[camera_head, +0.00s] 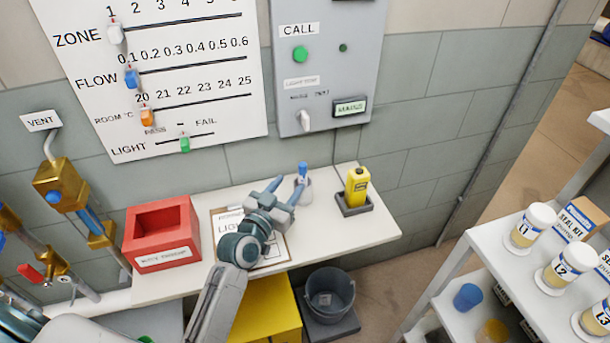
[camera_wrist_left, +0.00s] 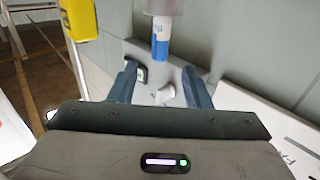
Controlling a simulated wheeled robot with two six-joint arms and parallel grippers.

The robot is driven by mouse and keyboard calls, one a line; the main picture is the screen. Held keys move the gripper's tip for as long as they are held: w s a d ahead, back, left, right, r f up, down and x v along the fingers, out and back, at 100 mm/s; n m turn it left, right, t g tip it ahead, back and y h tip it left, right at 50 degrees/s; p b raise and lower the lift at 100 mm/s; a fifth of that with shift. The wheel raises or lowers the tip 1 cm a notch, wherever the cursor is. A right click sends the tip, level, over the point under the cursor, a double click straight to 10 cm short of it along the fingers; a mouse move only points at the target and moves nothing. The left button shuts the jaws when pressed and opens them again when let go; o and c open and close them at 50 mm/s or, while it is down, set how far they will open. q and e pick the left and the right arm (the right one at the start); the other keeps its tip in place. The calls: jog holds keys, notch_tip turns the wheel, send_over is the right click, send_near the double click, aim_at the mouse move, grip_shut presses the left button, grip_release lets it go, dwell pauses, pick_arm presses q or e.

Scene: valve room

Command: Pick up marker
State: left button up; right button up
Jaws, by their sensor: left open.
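The marker (camera_head: 303,168) is blue and stands upright in a small grey cup (camera_head: 303,188) on the white shelf in the head view. In the left wrist view the marker (camera_wrist_left: 160,40) is blue with a white band, and part of the cup (camera_wrist_left: 162,7) shows at the top edge. My left gripper (camera_head: 288,184) is open, its fingers pointing toward the marker. In the left wrist view the fingers (camera_wrist_left: 161,86) lie to either side of the marker's line, with the marker a little beyond them and apart. My right gripper is not in view.
A clipboard (camera_head: 275,249) lies on the shelf under my left arm. A red box (camera_head: 165,222) stands left, and a yellow device (camera_head: 357,181) in a dark holder stands right of the cup. A bucket (camera_head: 330,294) is below. Jars (camera_head: 533,225) stand on a rack at right.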

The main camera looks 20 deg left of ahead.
aim_at(301, 171)
pick_arm(q)
jog(key=w, duration=0.3)
jog(key=shift+w+d+f, duration=0.15)
jog(key=shift+d, duration=0.15)
jog(key=shift+w+p, duration=0.35)
jog(key=shift+p, duration=0.05)
jog(key=w, duration=0.1)
jog(key=w+p, duration=0.1)
jog(key=w, duration=0.1)
jog(key=shift+w+d, duration=0.15)
jog(key=shift+d, duration=0.25)
jog(key=shift+w+d, duration=0.1)
jog(key=shift+w, duration=0.35)
jog(key=shift+s, duration=0.1)
grip_shut()
